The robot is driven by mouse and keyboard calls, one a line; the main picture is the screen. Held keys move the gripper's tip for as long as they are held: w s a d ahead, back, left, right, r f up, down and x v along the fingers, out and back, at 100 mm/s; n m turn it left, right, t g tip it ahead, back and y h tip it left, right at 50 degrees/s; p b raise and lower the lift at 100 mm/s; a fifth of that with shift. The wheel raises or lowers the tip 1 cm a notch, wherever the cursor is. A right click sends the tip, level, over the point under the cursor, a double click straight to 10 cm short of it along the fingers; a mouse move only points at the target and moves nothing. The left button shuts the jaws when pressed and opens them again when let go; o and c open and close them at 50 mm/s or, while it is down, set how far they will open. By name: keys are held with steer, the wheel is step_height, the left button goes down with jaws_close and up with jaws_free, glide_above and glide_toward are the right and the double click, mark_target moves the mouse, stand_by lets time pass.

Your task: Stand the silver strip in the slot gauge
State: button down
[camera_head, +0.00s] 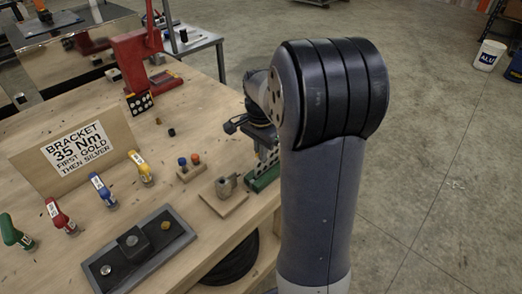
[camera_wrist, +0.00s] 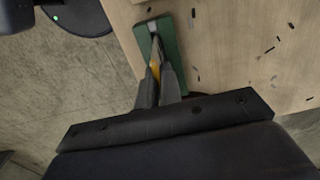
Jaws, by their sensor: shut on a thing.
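A green block (camera_wrist: 172,42), which looks like the slot gauge, lies under my gripper near the bench edge in the wrist view. Its green side (camera_head: 263,180) shows in the head view, partly behind my arm. My gripper (camera_wrist: 157,72) is shut on a narrow piece over the block. A yellow patch shows between the fingertips; I cannot tell whether it belongs to the held piece or lies behind it. A small pale silver patch (camera_wrist: 152,27) shows at the block's far end. I cannot tell whether it is the silver strip. The fingers hide the contact.
On the wooden bench (camera_head: 85,170) stand a sign (camera_head: 75,148), several coloured-handled tools (camera_head: 102,190), a dark tray (camera_head: 165,243), a block with red and blue pegs (camera_head: 189,170), a metal part on a wooden base (camera_head: 226,190) and a red press (camera_head: 135,65). The bench edge is close.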

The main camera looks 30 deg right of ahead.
steer(key=shift+f+b, duration=0.7)
steer(key=shift+f, duration=0.5)
steer(key=c, duration=1.5)
jaws_free()
steer(key=shift+r, duration=0.15)
step_height(320, 180, up, 11)
steer(key=shift+f, duration=0.15)
steer(key=shift+f, duration=0.15)
step_height(320, 180, down, 10)
steer(key=shift+f, duration=0.25)
steer(key=shift+r+p, duration=0.4)
steer(key=shift+r, duration=0.05)
